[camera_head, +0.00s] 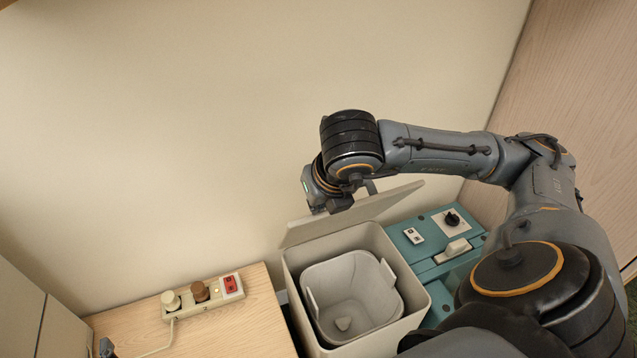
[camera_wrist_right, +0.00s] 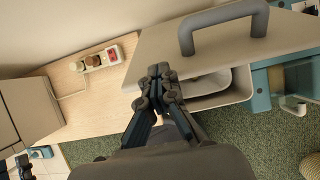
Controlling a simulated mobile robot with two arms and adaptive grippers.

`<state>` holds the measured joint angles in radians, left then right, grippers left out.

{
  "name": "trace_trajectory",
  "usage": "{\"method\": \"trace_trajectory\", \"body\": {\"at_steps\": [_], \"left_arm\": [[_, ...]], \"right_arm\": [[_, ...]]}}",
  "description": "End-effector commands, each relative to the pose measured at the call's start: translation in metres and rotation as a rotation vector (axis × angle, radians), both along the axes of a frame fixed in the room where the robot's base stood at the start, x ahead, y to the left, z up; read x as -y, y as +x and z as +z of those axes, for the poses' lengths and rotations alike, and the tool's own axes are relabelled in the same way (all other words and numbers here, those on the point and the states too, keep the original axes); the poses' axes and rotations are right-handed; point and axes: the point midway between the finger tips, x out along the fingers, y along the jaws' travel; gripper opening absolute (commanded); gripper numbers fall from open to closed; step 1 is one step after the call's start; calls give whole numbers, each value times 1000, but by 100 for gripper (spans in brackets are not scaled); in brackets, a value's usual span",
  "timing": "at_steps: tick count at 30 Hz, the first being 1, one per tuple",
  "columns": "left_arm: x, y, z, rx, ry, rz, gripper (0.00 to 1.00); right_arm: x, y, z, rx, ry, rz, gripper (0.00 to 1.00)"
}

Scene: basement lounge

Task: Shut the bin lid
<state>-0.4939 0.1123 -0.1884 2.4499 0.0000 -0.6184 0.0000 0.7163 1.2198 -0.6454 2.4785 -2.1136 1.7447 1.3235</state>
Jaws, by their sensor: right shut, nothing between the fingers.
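The bin (camera_head: 400,268) is a light grey box with an inner bucket (camera_head: 345,290), and its opening is uncovered. Its lid (camera_head: 312,231) stands raised and tilted at the wall side. In the right wrist view the lid (camera_wrist_right: 160,48) carries a grey bar handle (camera_wrist_right: 228,14). My right gripper (camera_head: 340,204) is at the raised lid's upper side, near the handle. In the right wrist view its fingers (camera_wrist_right: 159,72) are shut and empty, overlapping the lid's edge; contact is unclear. A small dark tip at the head view's lower left may be my left gripper (camera_head: 107,347).
A teal unit (camera_head: 432,268) with a knob and switches stands right of the bin. A wooden surface (camera_head: 235,325) with a power strip (camera_head: 203,299) is on the left. The wall (camera_head: 180,130) rises close behind.

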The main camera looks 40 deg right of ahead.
Motion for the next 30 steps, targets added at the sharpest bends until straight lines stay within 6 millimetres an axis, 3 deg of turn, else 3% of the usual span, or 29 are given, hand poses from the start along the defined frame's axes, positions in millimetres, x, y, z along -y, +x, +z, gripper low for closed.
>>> {"method": "trace_trajectory", "body": {"at_steps": [1, 30], "left_arm": [[1, 1, -1, 12, -3, -1, 82], [8, 8, 29, 173, -45, -13, 82]], "right_arm": [[-1, -2, -10, -18, 5, 0, 0], [-2, -9, -13, -17, 2, 0, 0]]}}
